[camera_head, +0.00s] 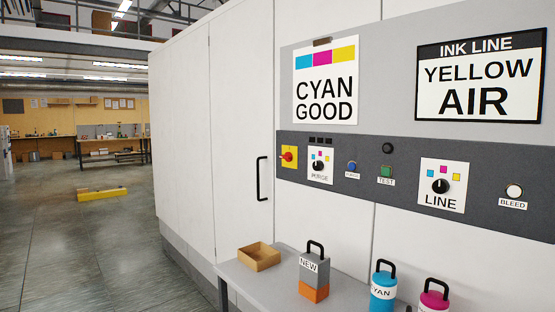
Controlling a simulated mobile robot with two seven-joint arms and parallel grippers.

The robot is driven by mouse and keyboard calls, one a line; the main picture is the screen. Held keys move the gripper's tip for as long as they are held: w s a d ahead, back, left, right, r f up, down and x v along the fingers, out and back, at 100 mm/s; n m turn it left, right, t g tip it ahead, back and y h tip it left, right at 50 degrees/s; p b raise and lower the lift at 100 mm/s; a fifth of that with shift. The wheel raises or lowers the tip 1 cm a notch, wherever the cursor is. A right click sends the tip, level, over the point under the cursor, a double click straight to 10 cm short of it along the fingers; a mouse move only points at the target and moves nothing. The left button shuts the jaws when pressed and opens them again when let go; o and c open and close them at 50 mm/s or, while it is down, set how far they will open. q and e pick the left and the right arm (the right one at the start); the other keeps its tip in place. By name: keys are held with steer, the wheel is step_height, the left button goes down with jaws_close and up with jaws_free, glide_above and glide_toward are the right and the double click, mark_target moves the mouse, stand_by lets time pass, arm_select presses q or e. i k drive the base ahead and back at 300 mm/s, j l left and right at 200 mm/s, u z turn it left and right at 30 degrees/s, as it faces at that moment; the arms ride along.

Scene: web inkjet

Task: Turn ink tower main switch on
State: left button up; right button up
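A red rotary switch on a yellow plate (289,156) sits at the left end of the dark control strip (405,174) on the white cabinet (235,120). It looks like the main switch, but I can read no label on it. Its red handle seems to lie roughly sideways; it is too small to tell its position surely. Neither of my grippers is in view, and nothing covers the switch.
Right of the switch are the PURGE dial (318,166), a blue button (351,167), the green TEST button (386,171), the LINE dial (440,186) and the BLEED button (514,191). A shelf (240,273) below holds a tray (259,256) and handled containers (314,270).

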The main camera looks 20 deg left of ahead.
mark_target(288, 157)
steer(key=i+j+z, duration=0.1)
steer(key=j, duration=0.35)
steer(key=i+j, duration=0.2)
steer(key=j, duration=0.25)
steer(key=i+j+z, duration=0.15)
steer(key=j, duration=0.3)
steer(key=i+j, duration=0.1)
steer(key=j, duration=0.35)
steer(key=i+j+z, duration=0.15)
steer(key=j, duration=0.3)
steer(key=j+z, duration=0.1)
steer(key=j, duration=0.4)
steer(key=i+j, duration=0.1)
steer(key=j, duration=0.2)
steer(key=i+j+z, duration=0.1)
steer(key=j, duration=0.2)
steer(key=i+j, duration=0.15)
steer(key=j, duration=0.15)
